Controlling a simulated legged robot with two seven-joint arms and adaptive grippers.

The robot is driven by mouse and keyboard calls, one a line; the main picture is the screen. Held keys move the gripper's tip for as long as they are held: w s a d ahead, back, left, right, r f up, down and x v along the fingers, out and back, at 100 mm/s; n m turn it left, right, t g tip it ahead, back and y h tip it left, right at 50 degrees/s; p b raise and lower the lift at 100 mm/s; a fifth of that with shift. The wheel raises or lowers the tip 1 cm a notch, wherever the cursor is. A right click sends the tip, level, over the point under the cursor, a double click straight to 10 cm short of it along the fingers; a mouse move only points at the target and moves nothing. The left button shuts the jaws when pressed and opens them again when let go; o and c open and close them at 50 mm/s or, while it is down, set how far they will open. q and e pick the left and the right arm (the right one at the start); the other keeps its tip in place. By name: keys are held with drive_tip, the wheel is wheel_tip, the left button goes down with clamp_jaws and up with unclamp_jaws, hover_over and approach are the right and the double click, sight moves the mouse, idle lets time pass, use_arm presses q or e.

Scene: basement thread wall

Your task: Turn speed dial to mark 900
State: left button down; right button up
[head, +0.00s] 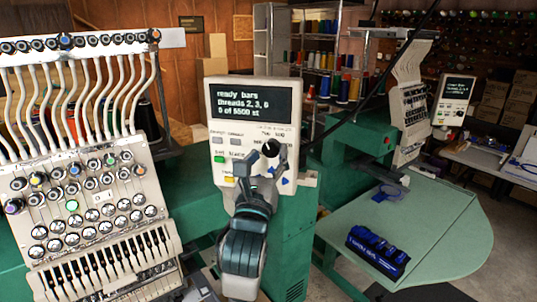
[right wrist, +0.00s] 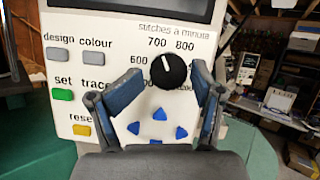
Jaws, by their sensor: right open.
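The black speed dial (right wrist: 174,72) is on the cream control panel (right wrist: 100,25), under the words "stitches a minute". Its white pointer line is tilted slightly left of straight up, toward the 700 label. The labels 600, 700 and 800 are readable; the 900 label cannot be made out near the right finger. In the head view the dial (head: 270,147) is at the panel's lower right. My right gripper (right wrist: 167,88) is open, with its fingers on either side of the dial and a gap to each. It also shows in the head view (head: 264,163). My left gripper is not in view.
Grey, green and yellow buttons (right wrist: 62,95) lie left of the dial, and blue arrow buttons (right wrist: 158,114) below it. The panel screen (head: 251,102) shows text. A thread-tension head (head: 90,200) stands left; a green table (head: 440,225) with a blue object (head: 377,252) is right.

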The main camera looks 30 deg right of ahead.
drive_tip(key=shift+a+r, duration=0.1)
drive_tip(key=shift+a, duration=0.45)
drive_tip(key=shift+s+a, duration=0.1)
drive_tip(key=shift+s+d, duration=0.15)
drive_tip(key=shift+d, duration=0.2)
drive_tip(key=shift+c, duration=0.5)
drive_tip(key=shift+d, duration=0.9)
drive_tip(key=c, duration=0.8)
drive_tip(key=shift+f, duration=0.2)
drive_tip(key=shift+c, duration=1.3)
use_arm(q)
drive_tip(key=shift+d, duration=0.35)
use_arm(e)
drive_tip(key=shift+a, duration=0.15)
drive_tip(key=shift+m, duration=0.4)
